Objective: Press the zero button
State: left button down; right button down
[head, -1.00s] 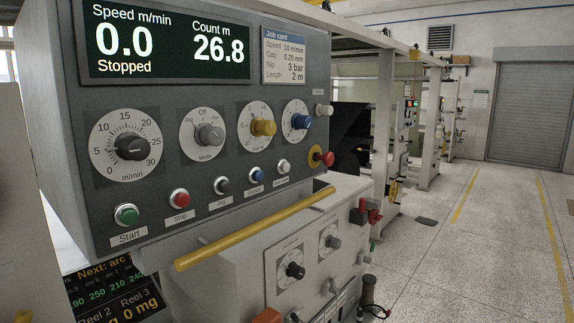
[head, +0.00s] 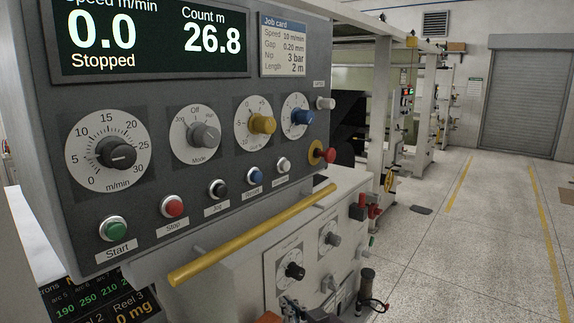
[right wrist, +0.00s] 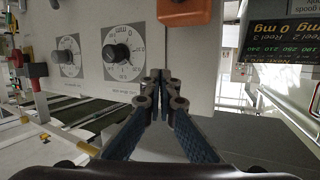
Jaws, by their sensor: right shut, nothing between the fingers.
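The control panel (head: 200,150) carries a row of push buttons: green Start (head: 113,228), red Stop (head: 174,206), black Jog (head: 218,189), blue (head: 255,175) and white (head: 284,165). The labels under the blue and white buttons are too small to read surely, so I cannot tell which one is zero. The display (head: 150,40) reads Speed 0.0, Stopped, Count 26.8. My right gripper (head: 291,304) is at the bottom edge, below the yellow bar and well below the buttons. In the right wrist view its fingertips (right wrist: 160,76) are together and empty. My left gripper is not in view.
A yellow bar (head: 255,232) runs in front of the panel below the buttons. A red mushroom knob (head: 328,155) sticks out at right. A lower cabinet with dials (head: 295,271) stands beneath. Open floor (head: 480,240) lies to the right.

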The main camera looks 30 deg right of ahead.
jog(key=w+d+r+m+t+h, duration=0.1)
jog(key=d+r+t, duration=0.1)
jog(key=r, duration=0.6)
jog(key=d+r+m+t+h, duration=0.1)
jog(key=d+r+t, duration=0.15)
jog(key=r, duration=0.65)
jog(key=m+t+h, duration=0.3)
jog(key=t, duration=0.1)
send_near(285, 166)
jog(key=s+d+r, duration=0.3)
jog(key=d+r, duration=0.1)
jog(key=d, duration=0.3)
jog(key=shift+s+r, duration=0.25)
jog(key=shift+d+n+g, duration=0.1)
jog(key=shift+n+g, duration=0.2)
jog(key=shift+g, duration=0.05)
jog(key=w+a, duration=0.3)
jog(key=w, duration=0.5)
jog(key=shift+a, duration=0.2)
jog(key=shift+w, duration=0.1)
jog(key=shift+w+a, duration=0.15)
jog(key=shift+w, duration=0.2)
